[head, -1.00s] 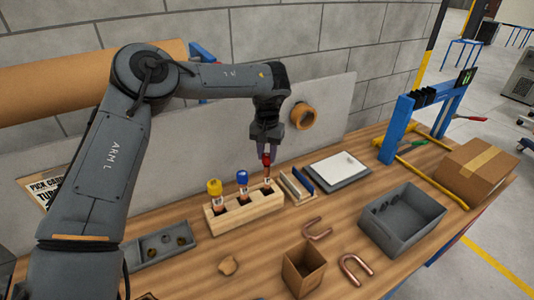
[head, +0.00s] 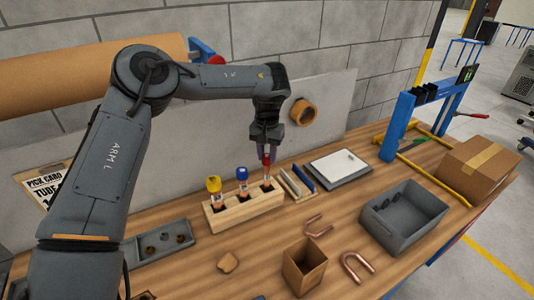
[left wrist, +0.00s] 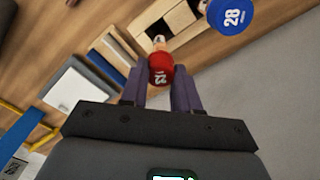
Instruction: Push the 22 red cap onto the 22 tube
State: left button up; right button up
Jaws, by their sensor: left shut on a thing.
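The red cap (head: 266,161), marked 22, is between the fingers of my left gripper (head: 266,154), which is shut on it. In the left wrist view the red cap (left wrist: 161,71) sits between the two dark fingers. The 22 tube (head: 267,179) stands upright in the right-hand slot of the wooden block (head: 245,213), directly below the cap. Cap and tube look in line, but the fingers and small size hide how far the cap sits on the tube. My right gripper is in neither view.
In the same block stand tubes with a blue cap (head: 242,174) and a yellow cap (head: 213,184). Grey bins, a cardboard box (head: 478,171) and copper bends (head: 357,267) lie farther off.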

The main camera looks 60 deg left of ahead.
aim_at(267, 156)
pick_arm(q)
jog(key=shift+f+b, duration=0.8)
jog(key=shift+f, duration=0.25)
jog(key=o, duration=1.1)
jog(key=shift+c, duration=0.2)
jog(key=shift+r, duration=0.15)
jog(key=shift+r, duration=0.2)
notch_tip(267, 156, up, 10)
jog(key=shift+r+p, duration=0.15)
jog(key=shift+p, duration=0.7)
